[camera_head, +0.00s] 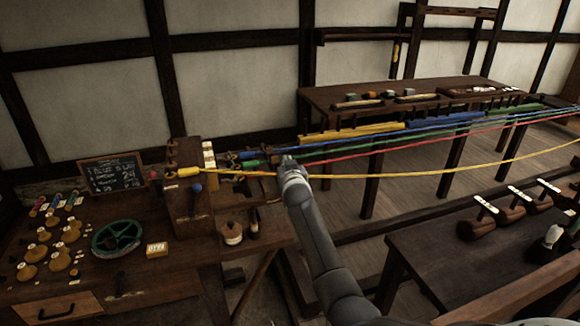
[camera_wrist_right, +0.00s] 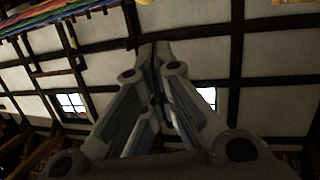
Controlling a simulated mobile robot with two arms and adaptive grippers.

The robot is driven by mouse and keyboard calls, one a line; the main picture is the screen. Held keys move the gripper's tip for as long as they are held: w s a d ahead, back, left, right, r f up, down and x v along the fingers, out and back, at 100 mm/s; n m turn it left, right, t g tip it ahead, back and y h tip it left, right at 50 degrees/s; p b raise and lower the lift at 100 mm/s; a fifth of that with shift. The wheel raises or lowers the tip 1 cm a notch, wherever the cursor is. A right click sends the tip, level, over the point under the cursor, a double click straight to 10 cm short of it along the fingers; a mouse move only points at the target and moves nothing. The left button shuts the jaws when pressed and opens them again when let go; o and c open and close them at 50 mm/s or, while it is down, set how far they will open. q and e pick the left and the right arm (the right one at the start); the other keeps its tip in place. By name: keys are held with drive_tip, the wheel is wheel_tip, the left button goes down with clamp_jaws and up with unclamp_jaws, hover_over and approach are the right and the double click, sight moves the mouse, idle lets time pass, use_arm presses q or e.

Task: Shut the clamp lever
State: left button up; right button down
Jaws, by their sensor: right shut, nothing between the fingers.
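A dark wooden post block (camera_head: 188,215) stands at the right end of the left bench. A lever with a blue ball knob (camera_head: 196,188) shows on its front; it looks like the clamp lever, but its exact position is hard to tell at this size. My right gripper (camera_head: 287,160) is to the right of the block, apart from the knob, close to the coloured ropes. In the right wrist view the fingers (camera_wrist_right: 151,52) are together with nothing between them, and the lever is not seen there. My left gripper is not in view.
Yellow (camera_head: 400,176), red, green and blue ropes stretch from the block rightward. A long table (camera_head: 345,97) stands behind; a dark bench (camera_head: 440,250) is at right. Floor shows between them.

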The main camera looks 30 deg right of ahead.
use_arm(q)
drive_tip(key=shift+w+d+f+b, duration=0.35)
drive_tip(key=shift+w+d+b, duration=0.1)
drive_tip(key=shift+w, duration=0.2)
use_arm(e)
drive_tip(key=s+a+r, duration=0.2)
drive_tip(key=s+r, duration=0.2)
drive_tip(key=s, duration=0.1)
drive_tip(key=shift+s+a, duration=0.3)
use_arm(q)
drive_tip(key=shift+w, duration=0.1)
use_arm(e)
drive_tip(key=shift+f, duration=0.1)
